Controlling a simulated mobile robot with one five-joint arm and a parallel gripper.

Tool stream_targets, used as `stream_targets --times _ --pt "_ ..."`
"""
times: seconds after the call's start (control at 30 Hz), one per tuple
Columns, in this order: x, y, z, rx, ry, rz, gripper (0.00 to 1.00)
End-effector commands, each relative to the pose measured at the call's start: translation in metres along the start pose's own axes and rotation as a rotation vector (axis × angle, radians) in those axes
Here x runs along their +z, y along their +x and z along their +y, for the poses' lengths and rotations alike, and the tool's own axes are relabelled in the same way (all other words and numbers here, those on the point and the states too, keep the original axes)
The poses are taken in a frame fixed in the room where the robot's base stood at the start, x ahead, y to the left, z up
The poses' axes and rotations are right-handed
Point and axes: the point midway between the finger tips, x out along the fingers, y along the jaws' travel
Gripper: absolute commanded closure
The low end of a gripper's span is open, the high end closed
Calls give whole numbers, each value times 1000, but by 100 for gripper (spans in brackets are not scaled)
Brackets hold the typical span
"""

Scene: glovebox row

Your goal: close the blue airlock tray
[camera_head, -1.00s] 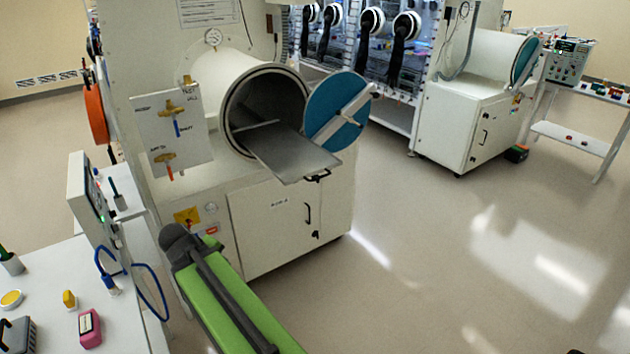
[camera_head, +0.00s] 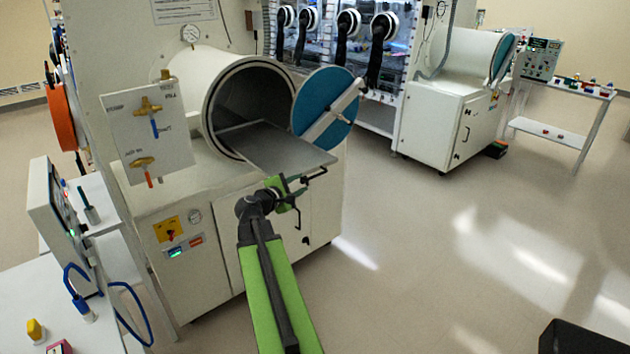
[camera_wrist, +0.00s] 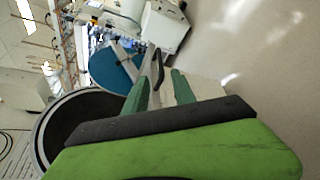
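The near airlock has its round blue door (camera_head: 326,108) swung open to the right. Its grey metal tray (camera_head: 285,150) sticks out of the round opening, with a black handle (camera_head: 316,176) at the front edge. My gripper (camera_head: 290,188) is just below and in front of the tray's front edge, left of the handle. In the wrist view my gripper (camera_wrist: 160,82) has its two green fingers apart, and the black handle (camera_wrist: 158,66) shows in the gap near the tips. I cannot tell whether they touch it. The blue door (camera_wrist: 113,68) also shows there.
A valve panel (camera_head: 148,130) stands left of the airlock. A white bench (camera_head: 30,300) with small items is at the lower left. A second airlock with a teal door (camera_head: 503,57) stands at the back right. The floor on the right is mostly clear.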

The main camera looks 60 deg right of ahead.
Motion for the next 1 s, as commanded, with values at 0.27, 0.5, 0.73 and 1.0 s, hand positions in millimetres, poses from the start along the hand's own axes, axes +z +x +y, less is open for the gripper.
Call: stream_targets --times 0.27,0.5,0.73,1.0 --pt "-1 72 -2 -4 2 -4 68" --pt "2 100 -2 -3 1 -3 68" --pt "2 102 -1 -3 1 -2 68" --pt "3 102 -2 -3 2 -3 95"
